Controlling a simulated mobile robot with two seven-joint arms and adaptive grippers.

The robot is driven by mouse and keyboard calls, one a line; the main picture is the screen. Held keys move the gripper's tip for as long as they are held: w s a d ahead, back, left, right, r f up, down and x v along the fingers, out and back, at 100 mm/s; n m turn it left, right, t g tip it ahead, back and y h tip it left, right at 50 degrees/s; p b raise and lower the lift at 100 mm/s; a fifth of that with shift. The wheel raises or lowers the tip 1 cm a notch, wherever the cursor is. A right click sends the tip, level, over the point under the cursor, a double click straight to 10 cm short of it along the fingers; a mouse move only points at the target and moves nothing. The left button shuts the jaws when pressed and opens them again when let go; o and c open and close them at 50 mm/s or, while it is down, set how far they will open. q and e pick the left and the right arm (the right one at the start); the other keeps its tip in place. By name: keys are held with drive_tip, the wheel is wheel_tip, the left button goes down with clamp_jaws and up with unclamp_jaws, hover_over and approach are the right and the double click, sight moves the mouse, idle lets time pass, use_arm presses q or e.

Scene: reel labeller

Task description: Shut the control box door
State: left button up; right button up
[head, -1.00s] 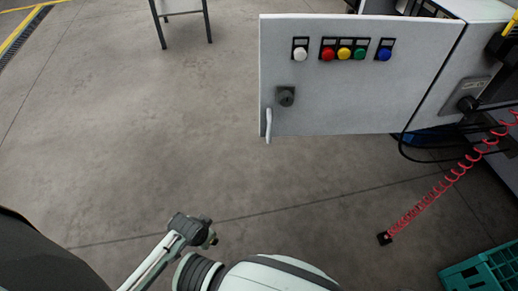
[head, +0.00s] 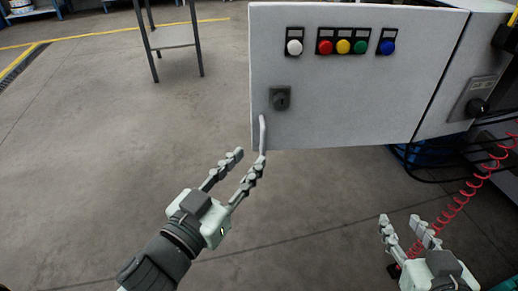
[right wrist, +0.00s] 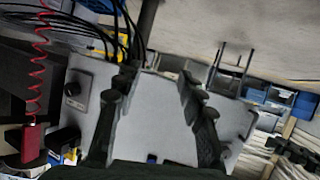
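The control box door (head: 345,100) is a pale grey panel standing open, with its free edge at the left and its dark seam with the box at the right. It bears white, red, yellow, green and blue buttons and a dark lock (head: 280,98). Its pale handle (head: 262,130) is at the lower left corner. My left gripper (head: 250,157) is open, its right fingertip at the handle's lower end; I cannot tell whether they touch. My right gripper (head: 400,220) is open and empty below the door's right part. The door also shows in the right wrist view (right wrist: 160,115), beyond the open fingers.
A grey box side with a rotary switch (head: 478,106) adjoins the door on the right. A coiled red cable (head: 462,195) and black cables (head: 425,172) hang near my right gripper. A metal stand (head: 170,40) is at the back left. The floor at left is clear.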

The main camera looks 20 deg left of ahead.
sight(262, 144)
use_arm(q)
drive_tip(key=w, duration=0.5)
drive_tip(key=shift+d+p, duration=0.4)
drive_tip(key=shift+w, duration=0.45)
use_arm(e)
drive_tip(key=shift+s+d+f+g+h, duration=0.35)
drive_tip(key=shift+d+f+g, duration=0.25)
drive_tip(key=shift+f, duration=0.25)
drive_tip(key=shift+s+d+f+g+h, duration=0.25)
drive_tip(key=shift+s+d+f+g, duration=0.25)
drive_tip(key=shift+d+f, duration=0.25)
use_arm(q)
clamp_jaws()
